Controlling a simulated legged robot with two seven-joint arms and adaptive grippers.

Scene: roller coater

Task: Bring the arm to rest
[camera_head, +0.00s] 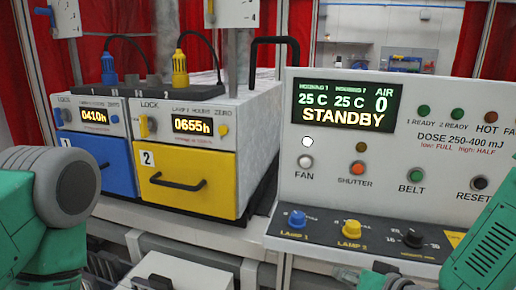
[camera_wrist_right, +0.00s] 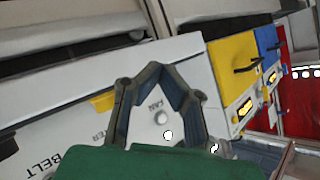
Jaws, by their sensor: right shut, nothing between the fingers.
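My right arm (camera_head: 488,255) comes in at the lower right, in front of the grey control panel (camera_head: 400,148). Only a small dark part of my right gripper (camera_head: 384,279) shows at the bottom edge there. In the right wrist view my right gripper (camera_wrist_right: 153,70) is shut, with its dark fingers meeting and nothing held. Behind the fingers in that view are the panel's FAN label and white button (camera_wrist_right: 161,117). My left arm (camera_head: 60,200) fills the left edge of the head view, and its gripper is out of the picture.
The panel display (camera_head: 341,107) reads STANDBY. Below it are a shutter button (camera_head: 358,169), a belt button (camera_head: 415,175) and lamp knobs (camera_head: 297,217). A yellow drawer unit (camera_head: 190,180) and a blue one (camera_head: 98,150) stand to the left. A white box (camera_head: 185,270) lies low in front.

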